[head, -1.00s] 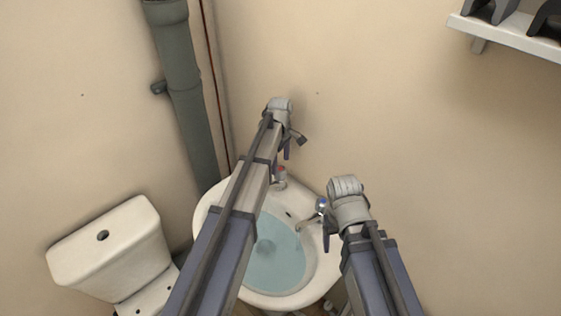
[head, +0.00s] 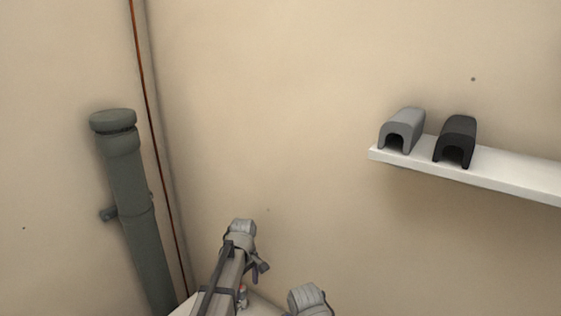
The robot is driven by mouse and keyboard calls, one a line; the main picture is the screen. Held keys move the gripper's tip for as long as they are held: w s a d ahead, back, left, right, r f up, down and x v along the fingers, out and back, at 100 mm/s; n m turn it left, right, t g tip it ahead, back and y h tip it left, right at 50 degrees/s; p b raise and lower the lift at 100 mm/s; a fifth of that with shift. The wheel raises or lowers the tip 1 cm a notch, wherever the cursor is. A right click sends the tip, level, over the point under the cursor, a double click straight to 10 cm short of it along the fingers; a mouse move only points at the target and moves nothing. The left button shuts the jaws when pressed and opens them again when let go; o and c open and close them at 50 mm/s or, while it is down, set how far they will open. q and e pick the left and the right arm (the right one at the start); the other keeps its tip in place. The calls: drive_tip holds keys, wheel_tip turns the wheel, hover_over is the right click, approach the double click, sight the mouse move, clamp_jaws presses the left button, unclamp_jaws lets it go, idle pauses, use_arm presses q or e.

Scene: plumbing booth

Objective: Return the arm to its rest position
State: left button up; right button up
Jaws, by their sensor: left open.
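My left arm comes up from the bottom of the head view, its wrist bent at the top. My left gripper (head: 260,269) hangs just right of that wrist, open, small in the picture, with nothing seen in it. It is in front of the wall, above the washbasin (head: 262,306). Only the grey rounded wrist of my right arm shows, at the bottom edge to the right; its gripper fingers are below the picture.
A white shelf (head: 500,176) on the right wall carries a grey arched piece (head: 404,128) and a black one (head: 457,138). A grey-green drain pipe (head: 138,215) and a thin copper pipe (head: 158,150) run near the corner.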

use_arm(q)
drive_tip(key=s+d+m, duration=0.3)
drive_tip(key=s+m, duration=0.4)
drive_tip(key=s, duration=0.4)
drive_tip(key=s+d+m+y, duration=0.1)
drive_tip(key=s+d+m, duration=0.3)
drive_tip(key=s+m, duration=0.3)
drive_tip(key=s, duration=0.4)
drive_tip(key=shift+s+m, duration=0.4)
